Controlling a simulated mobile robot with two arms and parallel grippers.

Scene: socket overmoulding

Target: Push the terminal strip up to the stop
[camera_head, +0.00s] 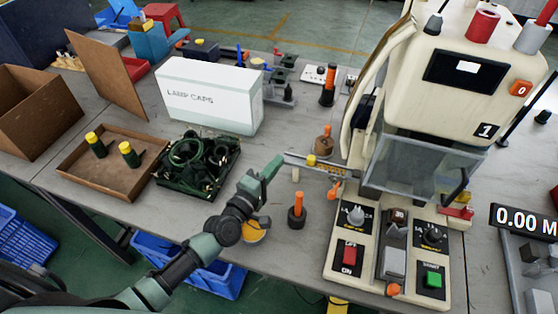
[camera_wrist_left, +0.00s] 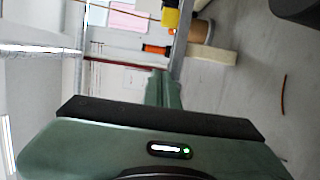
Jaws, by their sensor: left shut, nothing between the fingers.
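The terminal strip (camera_head: 325,168) appears to be the narrow grey bar running from my gripper towards the moulding machine. A yellow block (camera_head: 311,160) sits on it; I cannot tell whether it is a stop. My left gripper (camera_head: 273,166) is shut and empty, its fingertips by the strip's left end. In the left wrist view the green fingers (camera_wrist_left: 163,85) are together beside the near end of the grey bar (camera_wrist_left: 179,55), with the yellow block (camera_wrist_left: 170,17) further along. Whether they touch is unclear. The strip's far end is hidden by the machine. My right gripper is out of view.
The moulding machine (camera_head: 455,75) with a clear guard (camera_head: 420,172) stands right. An orange-handled tool (camera_head: 297,211) stands in front of the strip. A white lamp-caps box (camera_head: 210,97), a dark crate of cables (camera_head: 166,181) and a cardboard tray (camera_head: 72,176) lie left.

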